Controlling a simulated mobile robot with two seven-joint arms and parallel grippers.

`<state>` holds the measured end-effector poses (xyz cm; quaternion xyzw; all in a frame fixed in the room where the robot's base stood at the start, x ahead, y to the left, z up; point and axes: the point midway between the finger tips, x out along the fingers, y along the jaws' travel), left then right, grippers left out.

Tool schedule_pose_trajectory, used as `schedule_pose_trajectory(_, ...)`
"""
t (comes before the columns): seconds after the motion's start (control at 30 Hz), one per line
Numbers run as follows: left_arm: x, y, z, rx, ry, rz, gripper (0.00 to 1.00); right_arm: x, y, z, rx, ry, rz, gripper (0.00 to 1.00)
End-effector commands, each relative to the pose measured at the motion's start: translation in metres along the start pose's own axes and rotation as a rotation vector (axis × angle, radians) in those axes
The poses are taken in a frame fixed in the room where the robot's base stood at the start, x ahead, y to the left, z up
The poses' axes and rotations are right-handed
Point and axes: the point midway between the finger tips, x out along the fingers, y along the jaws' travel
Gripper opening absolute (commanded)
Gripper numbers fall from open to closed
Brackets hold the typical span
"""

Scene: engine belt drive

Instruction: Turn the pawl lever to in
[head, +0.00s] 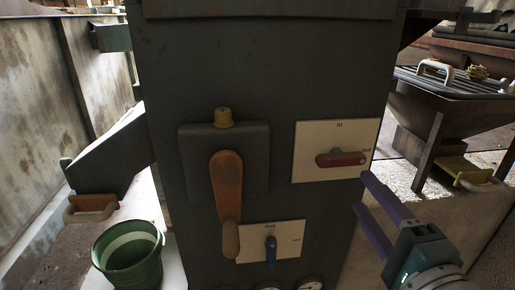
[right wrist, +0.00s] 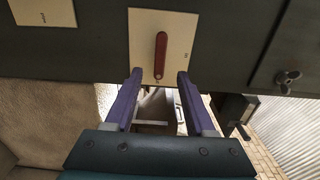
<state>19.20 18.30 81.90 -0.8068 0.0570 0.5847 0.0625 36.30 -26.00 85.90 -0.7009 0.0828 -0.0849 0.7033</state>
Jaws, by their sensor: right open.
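The pawl lever (head: 342,159) is a short dark red handle on a pale plate (head: 308,141) on the dark machine front. The plate reads "IN" at the top and "OUT" at the right. The lever lies about level, with its tip toward "OUT". My right gripper (head: 362,192) is open and empty, just right of and below the plate. In the right wrist view, the red lever (right wrist: 160,55) stands ahead of and between the two open fingertips (right wrist: 160,74), with no visible contact. My left gripper is not in view.
Left of the plate, a large orange lever (head: 227,185) with a tan grip hangs down. A small blue lever (head: 271,248) sits on a lower plate. A green bucket (head: 128,262) stands at lower left. A dark hopper (head: 440,110) stands at right.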

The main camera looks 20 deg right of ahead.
Motion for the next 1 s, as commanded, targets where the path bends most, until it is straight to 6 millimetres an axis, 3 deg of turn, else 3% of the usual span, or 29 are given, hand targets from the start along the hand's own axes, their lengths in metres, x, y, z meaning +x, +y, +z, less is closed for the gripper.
schedule_pose_trajectory(0.3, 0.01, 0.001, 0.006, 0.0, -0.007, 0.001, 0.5, 0.06, -0.001, 0.0, -0.002, -0.001, -0.003, 0.55)
schedule_pose_trajectory(0.43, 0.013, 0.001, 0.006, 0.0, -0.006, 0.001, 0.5, 0.078, -0.001, 0.0, -0.003, -0.001, -0.001, 0.55)
schedule_pose_trajectory(0.6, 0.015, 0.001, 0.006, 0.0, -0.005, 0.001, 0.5, 0.089, -0.001, 0.0, -0.004, -0.002, 0.0, 0.55)
schedule_pose_trajectory(0.87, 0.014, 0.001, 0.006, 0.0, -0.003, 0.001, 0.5, 0.089, -0.001, 0.0, -0.004, -0.002, 0.002, 0.55)
schedule_pose_trajectory(1.0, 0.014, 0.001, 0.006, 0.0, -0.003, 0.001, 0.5, 0.089, -0.001, 0.0, -0.004, -0.002, 0.002, 0.39)
